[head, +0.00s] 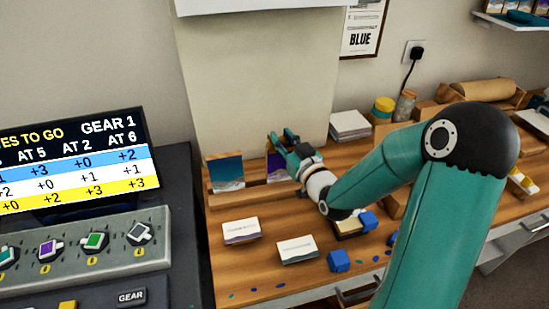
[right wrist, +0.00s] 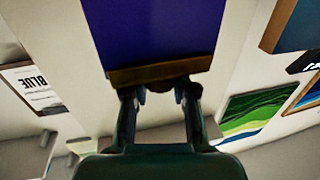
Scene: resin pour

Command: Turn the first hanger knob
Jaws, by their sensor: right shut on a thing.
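A grey control console (head: 100,265) at the left carries a row of knobs: a teal one (head: 6,256) at the picture edge, a purple one (head: 49,248), a green one (head: 95,241) and a dark grey one (head: 140,233). I cannot tell which is the first hanger knob. My right gripper (head: 283,142) is away from these knobs, over the bench. It is shut on the wooden edge strip (right wrist: 145,77) of a purple panel (head: 276,167), which fills the upper middle of the right wrist view (right wrist: 155,30). My left gripper is not in view.
A screen (head: 75,160) stands behind the knobs. A blue picture panel (head: 226,171) stands left of the purple one on the wooden bench (head: 230,265). White cards (head: 241,231), blue cubes (head: 339,261) and a paper stack (head: 349,126) also lie there. My right arm covers the bench's right part.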

